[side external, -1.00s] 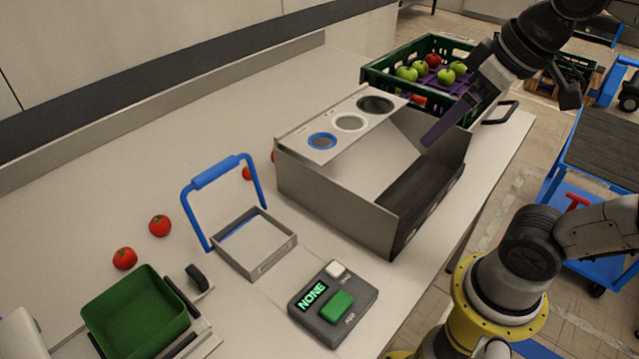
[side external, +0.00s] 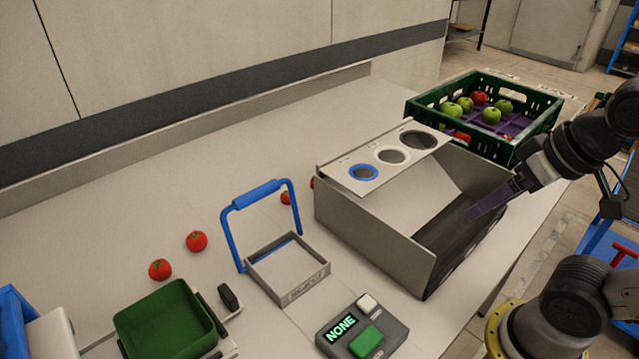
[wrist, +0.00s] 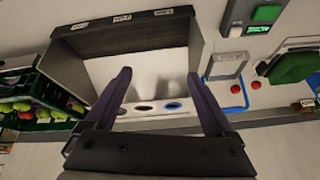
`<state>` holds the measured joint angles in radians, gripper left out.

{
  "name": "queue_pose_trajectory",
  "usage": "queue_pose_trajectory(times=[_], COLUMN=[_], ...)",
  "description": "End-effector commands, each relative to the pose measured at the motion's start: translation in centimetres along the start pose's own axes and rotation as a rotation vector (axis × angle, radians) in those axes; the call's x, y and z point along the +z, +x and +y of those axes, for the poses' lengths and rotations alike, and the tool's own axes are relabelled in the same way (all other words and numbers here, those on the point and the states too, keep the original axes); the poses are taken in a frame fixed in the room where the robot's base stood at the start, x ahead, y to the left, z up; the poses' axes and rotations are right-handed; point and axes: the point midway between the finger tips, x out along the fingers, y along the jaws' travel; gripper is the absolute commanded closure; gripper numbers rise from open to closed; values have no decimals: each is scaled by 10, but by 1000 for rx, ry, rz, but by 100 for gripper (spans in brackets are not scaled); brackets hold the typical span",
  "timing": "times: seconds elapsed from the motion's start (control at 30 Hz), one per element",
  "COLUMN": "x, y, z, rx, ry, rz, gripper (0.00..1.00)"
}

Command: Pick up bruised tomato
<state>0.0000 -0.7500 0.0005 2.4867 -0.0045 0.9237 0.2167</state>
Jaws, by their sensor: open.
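Two red tomatoes lie on the counter at the left in the side view, one nearer (side external: 160,270) and one farther (side external: 196,241). Another red tomato (side external: 286,197) lies behind the blue-handled tray, and one more (side external: 312,183) is mostly hidden by the grey box. No bruise can be made out on any of them. My gripper (side external: 475,212) is open and empty, at the open side of the grey box, well right of the tomatoes. In the wrist view its purple fingers (wrist: 159,73) are spread apart, with the box interior showing between them.
The grey box (side external: 375,225) has three round holes on top. A green crate (side external: 420,108) holds red and green fruit. The tray with a blue handle (side external: 290,285), a green bin (side external: 165,320) and a keypad reading NONE (side external: 365,330) stand left and front. Back-left counter is clear.

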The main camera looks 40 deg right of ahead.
Motion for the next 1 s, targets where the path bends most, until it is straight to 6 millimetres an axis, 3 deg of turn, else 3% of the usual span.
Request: queue_pose_trajectory(times=[0.1,0.23,0.33,0.47,0.67,0.8,1.0], x=[-32,-82,-127,-182,-254,-292,-319], y=[-23,-38,-41,-30,13,60,142], z=[-4,-12,-21,-32,-50,-62,-75], rx=[-3,8,26,62,135,196,290], ry=[248,538,758,1005,1290,1426,1477], rz=[42,42,31,14,-9,-25,-61], gripper=[11,11,11,11,11,11,11])
